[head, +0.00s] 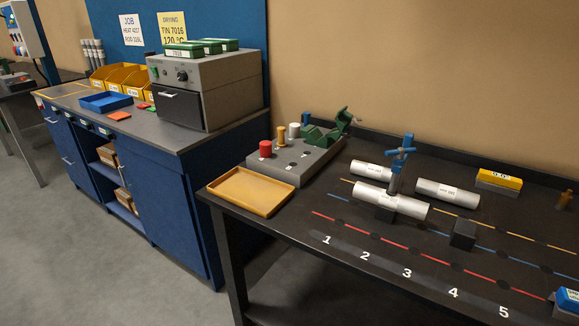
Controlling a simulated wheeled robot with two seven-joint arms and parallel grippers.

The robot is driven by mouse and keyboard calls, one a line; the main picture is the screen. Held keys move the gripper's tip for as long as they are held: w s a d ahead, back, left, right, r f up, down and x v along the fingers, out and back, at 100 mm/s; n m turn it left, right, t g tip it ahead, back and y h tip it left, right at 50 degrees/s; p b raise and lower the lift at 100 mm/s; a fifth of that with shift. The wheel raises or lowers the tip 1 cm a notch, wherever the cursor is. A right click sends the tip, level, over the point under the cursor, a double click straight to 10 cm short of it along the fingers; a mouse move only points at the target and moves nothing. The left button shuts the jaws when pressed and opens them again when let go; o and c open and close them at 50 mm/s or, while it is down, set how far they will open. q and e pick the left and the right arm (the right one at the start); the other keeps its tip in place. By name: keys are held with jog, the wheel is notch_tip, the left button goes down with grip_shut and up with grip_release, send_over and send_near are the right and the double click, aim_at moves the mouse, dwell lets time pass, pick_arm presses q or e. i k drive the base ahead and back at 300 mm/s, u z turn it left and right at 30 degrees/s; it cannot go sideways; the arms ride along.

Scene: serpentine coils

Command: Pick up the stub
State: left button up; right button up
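I cannot tell for sure which thing is the stub. Three pale labelled cylinders are on the dark table: one at the back (372,172), one at the right (447,194), and one in front (391,201) that is held under a blue clamp (399,158). A small brown upright piece (565,199) stands at the far right edge, partly cut off. A grey block (295,158) holds a red-topped piece (265,149), a yellow-brown one (281,135) and a pale one (294,131). Neither of my grippers is in view.
An empty tan tray (250,192) lies at the table's left corner. A green tool (335,127) rests on the grey block. A black block (463,235) and a yellow-topped block (499,179) stand further right. A grey oven (204,90) sits on the blue cabinet (153,205).

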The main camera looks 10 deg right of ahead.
aim_at(371, 171)
jog(key=u, duration=0.95)
jog(key=i, duration=1.25)
jog(key=z, duration=2.3)
